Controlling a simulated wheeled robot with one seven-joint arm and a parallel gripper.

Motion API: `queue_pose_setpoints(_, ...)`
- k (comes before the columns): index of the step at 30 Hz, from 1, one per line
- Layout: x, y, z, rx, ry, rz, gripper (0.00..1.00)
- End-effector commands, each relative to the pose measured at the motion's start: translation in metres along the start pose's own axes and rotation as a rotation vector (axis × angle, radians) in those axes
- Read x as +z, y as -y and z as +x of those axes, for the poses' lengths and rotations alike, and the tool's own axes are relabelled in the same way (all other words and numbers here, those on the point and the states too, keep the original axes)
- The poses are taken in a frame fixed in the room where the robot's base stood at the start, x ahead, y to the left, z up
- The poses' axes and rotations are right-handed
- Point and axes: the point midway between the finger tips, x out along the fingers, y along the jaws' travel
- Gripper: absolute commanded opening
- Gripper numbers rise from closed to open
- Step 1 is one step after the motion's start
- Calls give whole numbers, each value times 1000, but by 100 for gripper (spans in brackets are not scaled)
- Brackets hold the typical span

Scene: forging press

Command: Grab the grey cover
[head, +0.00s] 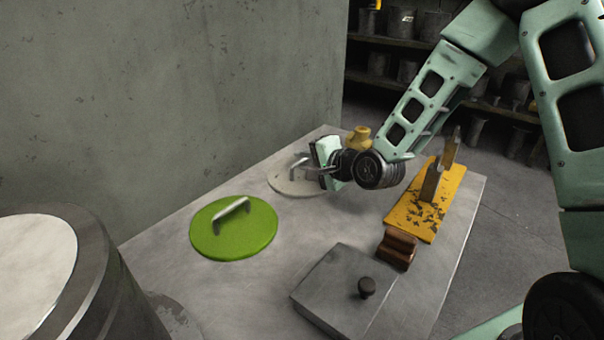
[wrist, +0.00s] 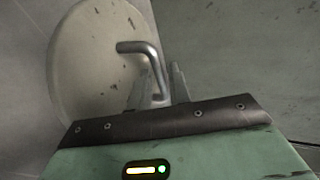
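The grey cover (head: 287,184) is a pale round disc with a bent metal handle, lying at the far end of the table in the head view. It also shows in the wrist view (wrist: 88,75), with its handle (wrist: 137,47) toward my gripper. My gripper (head: 308,170) is at the handle from the right. In the wrist view its fingers (wrist: 162,80) stand close on both sides of one leg of the handle, with little or no gap, and look shut on it. In the head view my gripper partly hides the cover's right side.
A green round cover (head: 232,240) with a similar handle lies nearer on the table. A square grey lid with a black knob (head: 367,287), brown blocks (head: 397,249) and a yellow plate (head: 412,214) are to the right. A concrete wall (head: 190,90) stands along the left.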

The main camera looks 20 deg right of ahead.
Motion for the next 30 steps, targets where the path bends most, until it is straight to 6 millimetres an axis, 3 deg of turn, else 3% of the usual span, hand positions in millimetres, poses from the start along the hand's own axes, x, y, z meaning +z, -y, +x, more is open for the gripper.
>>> queue_pose_setpoints(4, 0, 0, 13, 1, 0, 1, 19)
queue_pose_setpoints(11, -1, 0, 14, 1, -1, 0, 19)
queue_pose_setpoints(13, -1, 0, 14, 1, -1, 0, 2)
queue_pose_setpoints(14, -1, 0, 14, 1, -1, 0, 0)
queue_pose_setpoints(24, -1, 3, 14, -3, -2, -2, 0)
queue_pose_setpoints(30, -3, 28, 5, -6, -4, -5, 0)
